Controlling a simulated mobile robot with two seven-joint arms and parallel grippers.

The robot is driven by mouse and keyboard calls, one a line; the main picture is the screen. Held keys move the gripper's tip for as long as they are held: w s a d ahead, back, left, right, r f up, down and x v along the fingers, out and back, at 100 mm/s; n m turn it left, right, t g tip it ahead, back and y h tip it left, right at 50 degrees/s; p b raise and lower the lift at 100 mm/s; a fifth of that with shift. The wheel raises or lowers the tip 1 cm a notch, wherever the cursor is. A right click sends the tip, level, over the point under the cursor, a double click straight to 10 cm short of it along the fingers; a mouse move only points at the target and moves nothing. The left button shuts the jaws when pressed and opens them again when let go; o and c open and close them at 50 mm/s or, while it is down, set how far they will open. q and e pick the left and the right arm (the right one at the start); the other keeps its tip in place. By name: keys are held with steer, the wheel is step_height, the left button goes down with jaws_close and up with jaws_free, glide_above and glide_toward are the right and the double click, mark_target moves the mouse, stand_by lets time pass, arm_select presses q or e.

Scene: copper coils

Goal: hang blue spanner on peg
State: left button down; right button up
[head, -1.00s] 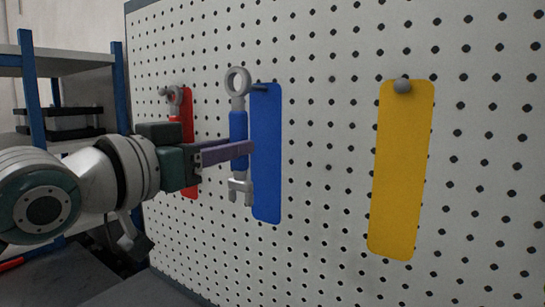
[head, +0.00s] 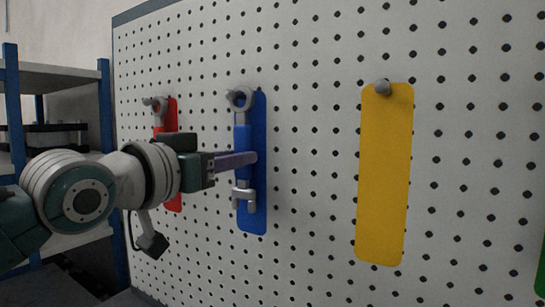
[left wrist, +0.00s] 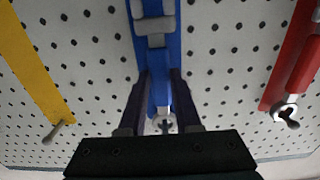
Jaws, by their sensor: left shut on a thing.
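The blue spanner (head: 242,138) stands upright in front of the blue panel (head: 256,190), its ring end up and its open jaw down. My left gripper (head: 248,159) is shut on its blue handle. The spanner also shows in the left wrist view (left wrist: 157,55), between the fingers of the left gripper (left wrist: 158,90). Its ring (head: 242,98) is at the height of the blue panel's peg (head: 236,98), and the peg appears to lie in the ring opening. How deep it goes cannot be told. My right gripper is not in view.
A red spanner (head: 159,120) hangs on its peg at the red panel (head: 172,185) to the left. The yellow panel (head: 384,180) to the right has a bare peg (head: 382,87). A shelf rack (head: 60,69) stands far left.

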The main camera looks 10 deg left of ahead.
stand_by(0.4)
arm_select(q)
steer(key=c, duration=0.5)
jaws_free()
steer(key=b+v, duration=0.1)
steer(key=v, duration=0.8)
steer(key=s+f+n+g+y+p, duration=0.1)
steer(key=s+f+g+y+p, duration=0.25)
steer(key=s+f+g, duration=0.7)
steer(key=s+a+f+n+g+y+p, duration=0.1)
steer(key=s+f, duration=0.4)
steer(key=s, duration=0.3)
steer(key=s+f+g+y, duration=0.1)
steer(key=s+f+g, duration=0.1)
steer(key=s+f, duration=0.45)
steer(key=shift+y, duration=0.25)
steer(key=r+p, duration=1.2)
steer(key=r, duration=0.1)
steer(key=s+r+p, duration=0.1)
steer(key=r+p, duration=1.2)
steer(key=s+r+p, duration=0.1)
steer(key=r+p, duration=1.1)
steer(key=r, duration=0.1)
steer(key=shift+a+p, duration=0.1)
steer(key=shift+p, duration=0.3)
